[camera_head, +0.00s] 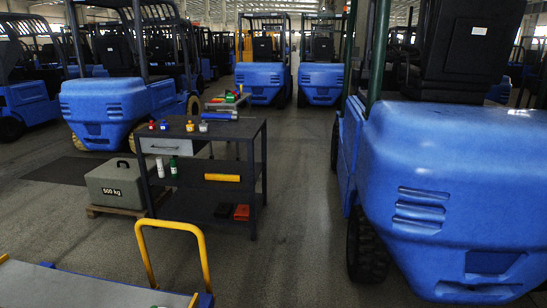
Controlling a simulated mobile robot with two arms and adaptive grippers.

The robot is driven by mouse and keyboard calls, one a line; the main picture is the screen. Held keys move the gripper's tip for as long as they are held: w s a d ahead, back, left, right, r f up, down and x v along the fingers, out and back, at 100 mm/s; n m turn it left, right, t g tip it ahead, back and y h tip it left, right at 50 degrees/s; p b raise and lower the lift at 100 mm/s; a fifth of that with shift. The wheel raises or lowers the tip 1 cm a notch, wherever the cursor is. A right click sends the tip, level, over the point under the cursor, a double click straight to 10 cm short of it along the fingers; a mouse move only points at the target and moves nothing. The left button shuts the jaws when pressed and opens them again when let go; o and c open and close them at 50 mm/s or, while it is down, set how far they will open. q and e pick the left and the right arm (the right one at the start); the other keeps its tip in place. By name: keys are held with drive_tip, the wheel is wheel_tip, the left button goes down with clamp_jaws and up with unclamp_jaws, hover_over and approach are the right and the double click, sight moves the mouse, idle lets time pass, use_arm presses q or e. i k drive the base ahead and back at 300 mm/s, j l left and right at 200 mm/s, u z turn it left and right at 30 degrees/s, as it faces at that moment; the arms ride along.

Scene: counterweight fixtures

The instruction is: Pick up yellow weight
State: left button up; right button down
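A small yellow item (190,126) stands on the dark top of a workbench (233,132) left of centre; it is too small to tell whether it is a weight. A grey block weight (114,190) marked "500 kg", with a black handle, rests on a low wooden base on the floor left of the bench. A yellow bar-like thing (222,177) lies on the bench's middle shelf. Neither my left gripper nor my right gripper is in view.
A large blue forklift (440,170) fills the right side. Another blue forklift (105,102) stands behind the bench. A cart with a yellow handle (173,226) is at lower left. Red and black boxes (241,212) sit on the bottom shelf. Floor right of the bench is clear.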

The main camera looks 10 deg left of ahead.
sight(190, 128)
drive_tip(key=i+l, duration=0.15)
drive_tip(key=i, duration=0.3)
drive_tip(key=i+l, duration=0.15)
drive_tip(key=i, duration=0.35)
drive_tip(key=i+l, duration=0.2)
drive_tip(key=i, duration=0.25)
drive_tip(key=i+l, duration=0.15)
drive_tip(key=i, duration=0.3)
drive_tip(key=i+j+u, duration=0.2)
drive_tip(key=i+u, duration=0.2)
drive_tip(key=i, duration=0.3)
drive_tip(key=i+u, duration=0.35)
drive_tip(key=i, duration=0.3)
drive_tip(key=i+l+u, duration=0.25)
drive_tip(key=i+u, duration=0.15)
drive_tip(key=i, duration=0.25)
